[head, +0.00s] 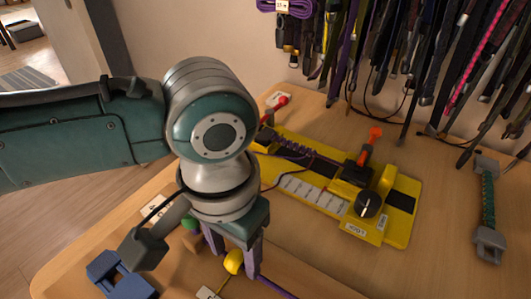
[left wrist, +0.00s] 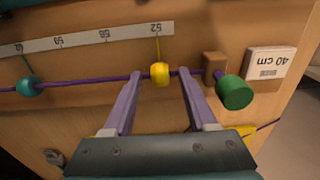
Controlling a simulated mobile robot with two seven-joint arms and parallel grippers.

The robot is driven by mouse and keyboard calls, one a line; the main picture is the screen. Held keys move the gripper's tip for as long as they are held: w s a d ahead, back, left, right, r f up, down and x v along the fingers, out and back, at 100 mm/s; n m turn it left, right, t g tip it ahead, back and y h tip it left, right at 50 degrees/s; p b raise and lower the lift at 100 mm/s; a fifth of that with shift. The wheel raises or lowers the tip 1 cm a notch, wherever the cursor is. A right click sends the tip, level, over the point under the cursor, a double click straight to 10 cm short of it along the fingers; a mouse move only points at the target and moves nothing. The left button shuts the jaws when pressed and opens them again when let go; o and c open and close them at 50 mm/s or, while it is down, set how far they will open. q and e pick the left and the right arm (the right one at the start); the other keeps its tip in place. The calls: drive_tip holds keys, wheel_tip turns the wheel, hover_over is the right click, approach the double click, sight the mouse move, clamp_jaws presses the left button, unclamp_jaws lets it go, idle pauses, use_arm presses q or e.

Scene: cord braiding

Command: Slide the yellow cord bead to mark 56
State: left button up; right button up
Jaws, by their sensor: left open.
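The yellow bead (left wrist: 160,74) sits on a purple cord (left wrist: 110,80) in the left wrist view, its thin pointer at the upside-down 52 on the white scale strip (left wrist: 85,38). My left gripper (left wrist: 159,76) is open, one purple finger on each side of the bead, with visible gaps. In the head view the bead (head: 233,262) shows between the fingers of my left gripper (head: 236,265). Other scale labels run left towards 62; the 56 label is too blurred to read surely. My right gripper is not in view.
A teal bead (left wrist: 29,87) is on the cord at left. A green ball (left wrist: 234,92) and wooden post (left wrist: 214,65) stand right, beside a "40 cm" block (left wrist: 279,63). A yellow braiding fixture (head: 400,232) lies behind; a blue object (head: 120,275) is at front left.

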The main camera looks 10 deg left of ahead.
use_arm(q)
drive_tip(key=shift+c, duration=0.3)
clamp_jaws()
idle(1.1)
